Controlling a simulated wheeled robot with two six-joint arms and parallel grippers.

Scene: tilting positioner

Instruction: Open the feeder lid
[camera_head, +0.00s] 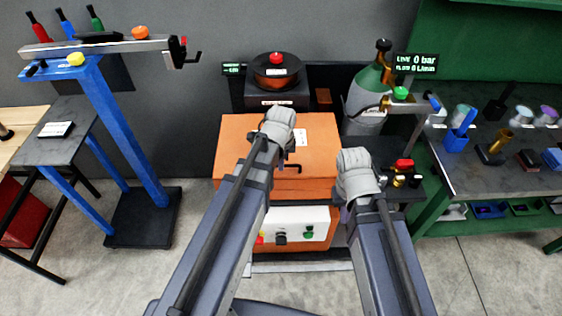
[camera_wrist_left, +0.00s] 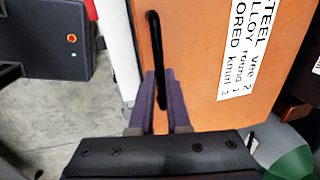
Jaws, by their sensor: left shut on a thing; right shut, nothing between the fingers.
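The feeder lid (camera_head: 238,132) is the broad orange top of the feeder in the middle of the head view, with a white label on it. It looks down on the feeder body, though my arm covers part of it. In the left wrist view the lid (camera_wrist_left: 190,65) fills the middle, with a slim black handle (camera_wrist_left: 153,32). My left gripper (camera_wrist_left: 158,73) is shut on this handle, one finger on each side. In the head view its fingers are hidden under the wrist. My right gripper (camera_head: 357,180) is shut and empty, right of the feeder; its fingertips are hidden.
A white control panel (camera_head: 292,222) is on the feeder's front. A wire spool (camera_head: 276,72) stands behind the lid, and a gas cylinder (camera_head: 366,98) behind right. A blue stand (camera_head: 125,130) is at left, a workbench (camera_head: 505,178) at right. Open floor lies left of the feeder.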

